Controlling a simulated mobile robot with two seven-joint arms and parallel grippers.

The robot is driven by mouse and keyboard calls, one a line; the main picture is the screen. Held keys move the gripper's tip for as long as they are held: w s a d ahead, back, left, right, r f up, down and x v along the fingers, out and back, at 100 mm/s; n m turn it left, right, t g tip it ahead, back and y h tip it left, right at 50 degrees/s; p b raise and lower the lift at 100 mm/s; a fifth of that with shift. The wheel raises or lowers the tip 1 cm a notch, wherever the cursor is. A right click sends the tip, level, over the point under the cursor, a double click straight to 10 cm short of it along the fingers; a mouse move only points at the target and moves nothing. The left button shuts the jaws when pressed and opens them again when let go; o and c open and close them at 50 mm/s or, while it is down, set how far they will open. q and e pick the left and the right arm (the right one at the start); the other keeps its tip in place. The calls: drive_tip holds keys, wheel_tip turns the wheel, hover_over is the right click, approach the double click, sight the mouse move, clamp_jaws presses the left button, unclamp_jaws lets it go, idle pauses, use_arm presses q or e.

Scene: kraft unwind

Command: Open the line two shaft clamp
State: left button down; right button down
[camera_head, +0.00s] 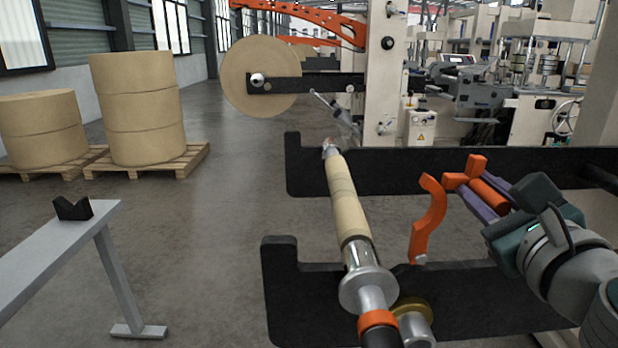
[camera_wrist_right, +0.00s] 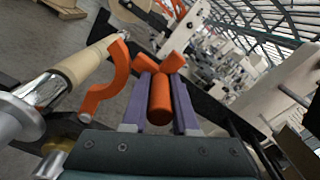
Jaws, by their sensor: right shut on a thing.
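The line two shaft clamp seems to be the orange curved arm (camera_head: 430,215), standing up from the near black bracket beside the shaft. It also shows in the wrist view (camera_wrist_right: 106,85). The shaft (camera_head: 343,195) carries a slim kraft core and lies across two black brackets. My right gripper (camera_head: 483,189) has its purple fingers shut on an orange round bar with a forked end (camera_wrist_right: 160,98), to the right of the curved arm. The forked end appears close to the arm's top but apart from it. My left gripper is out of view.
The near bracket (camera_head: 480,295) and far bracket (camera_head: 480,170) border the work area. A grey stand (camera_head: 60,250) with a black V-rest is at left. Large kraft rolls (camera_head: 138,105) sit on pallets behind. The floor between stand and shaft is clear.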

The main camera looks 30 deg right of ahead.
drive_tip(key=shift+s+d+f+b, duration=0.3)
drive_tip(key=shift+s+d+f, duration=0.1)
drive_tip(key=shift+d, duration=0.2)
drive_tip(key=c, duration=0.7)
unclamp_jaws()
drive_tip(key=b+v, duration=0.4)
drive_tip(key=v, duration=0.6)
drive_tip(key=shift+w+b, duration=0.1)
drive_tip(key=shift+b, duration=0.25)
drive_tip(key=shift+a, duration=0.1)
